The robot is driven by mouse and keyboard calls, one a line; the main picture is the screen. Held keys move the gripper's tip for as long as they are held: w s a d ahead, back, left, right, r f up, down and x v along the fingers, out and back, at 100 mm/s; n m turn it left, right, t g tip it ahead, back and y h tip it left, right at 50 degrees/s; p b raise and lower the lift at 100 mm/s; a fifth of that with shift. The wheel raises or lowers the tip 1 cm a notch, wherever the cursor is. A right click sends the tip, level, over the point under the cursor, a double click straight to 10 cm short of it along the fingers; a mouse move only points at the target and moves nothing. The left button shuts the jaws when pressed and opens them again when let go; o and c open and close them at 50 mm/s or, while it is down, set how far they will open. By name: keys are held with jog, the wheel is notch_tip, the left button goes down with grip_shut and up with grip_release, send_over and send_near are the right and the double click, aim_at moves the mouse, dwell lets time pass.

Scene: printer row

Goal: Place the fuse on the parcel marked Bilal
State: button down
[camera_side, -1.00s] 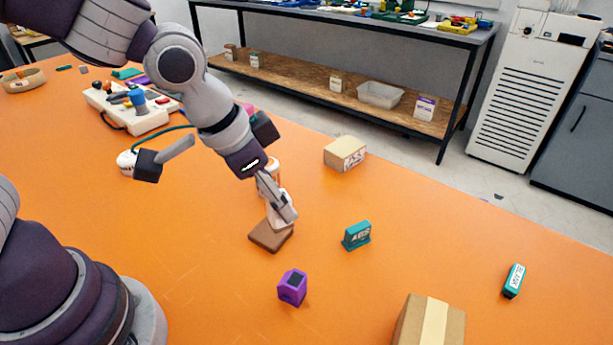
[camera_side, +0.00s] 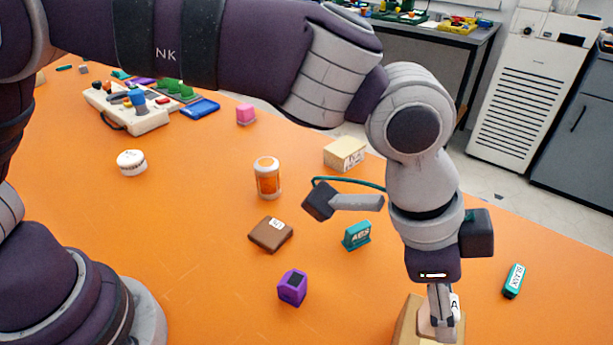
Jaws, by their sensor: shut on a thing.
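My gripper (camera_side: 440,330) points down at the lower right, shut on a small pale thing (camera_side: 455,306) with a dark marking. It is mostly hidden by the fingers; I take it to be the fuse. The gripper is in front of or over a cardboard parcel (camera_side: 407,325) at the bottom edge, partly covering it. I cannot tell whether the held thing touches the parcel. No name is readable on the parcel. A smaller beige box (camera_side: 343,152) with a printed label stands further back; its marking is too small to read.
A brown block (camera_side: 268,237) with a white label, a purple block (camera_side: 292,288) and a teal ABS block (camera_side: 357,235) stand left of the gripper. An orange jar (camera_side: 267,178) stands behind. A teal labelled piece (camera_side: 513,281) lies right. Orange table between them is bare.

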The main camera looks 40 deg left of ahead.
jog(key=shift+w+d+f, duration=0.1)
jog(key=shift+w+d, duration=0.35)
jog(key=shift+d, duration=0.15)
jog(key=shift+f, duration=1.7)
jog(key=shift+f, duration=0.2)
jog(key=c, duration=0.9)
grip_release()
jog(key=shift+o, duration=0.2)
jog(key=shift+r, duration=0.1)
